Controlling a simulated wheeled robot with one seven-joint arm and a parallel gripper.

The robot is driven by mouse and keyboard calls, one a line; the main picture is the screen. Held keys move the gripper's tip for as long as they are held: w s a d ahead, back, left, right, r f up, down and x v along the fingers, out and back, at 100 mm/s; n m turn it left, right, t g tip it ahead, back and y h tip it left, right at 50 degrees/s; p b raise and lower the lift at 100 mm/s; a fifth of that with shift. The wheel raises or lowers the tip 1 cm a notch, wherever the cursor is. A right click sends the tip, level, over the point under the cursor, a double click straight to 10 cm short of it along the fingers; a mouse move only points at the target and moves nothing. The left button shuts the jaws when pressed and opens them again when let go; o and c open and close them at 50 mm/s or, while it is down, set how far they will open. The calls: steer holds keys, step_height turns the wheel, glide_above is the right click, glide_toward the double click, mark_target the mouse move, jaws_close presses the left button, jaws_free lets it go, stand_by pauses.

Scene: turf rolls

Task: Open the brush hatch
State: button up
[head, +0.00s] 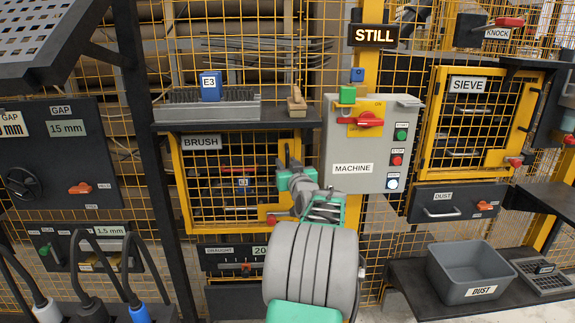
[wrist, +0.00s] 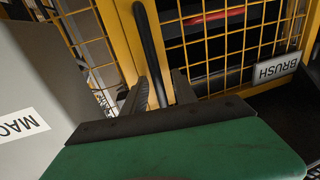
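The brush hatch (head: 183,190) is a yellow-framed mesh door labelled BRUSH, and it looks shut in the head view. Its frame and mesh also show in the wrist view (wrist: 118,40), turned upside down. A black bar handle (wrist: 150,45) stands on the frame's edge. My gripper (wrist: 157,92) has one finger on each side of this handle, with gaps visible, so it looks open around the bar. In the head view my gripper (head: 288,160) is at the hatch's right edge, and my arm hides part of that edge. A red latch (head: 272,219) shows low on the right.
A grey machine box (head: 352,187) with a red switch stands close right of the hatch. A shelf (head: 285,116) above carries a grey brush (head: 215,108) with a blue E3 block and a wooden piece. A dust bin (head: 465,275) sits lower right.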

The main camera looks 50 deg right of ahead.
steer(key=shift+s, duration=0.1)
jaws_close()
stand_by(1.3)
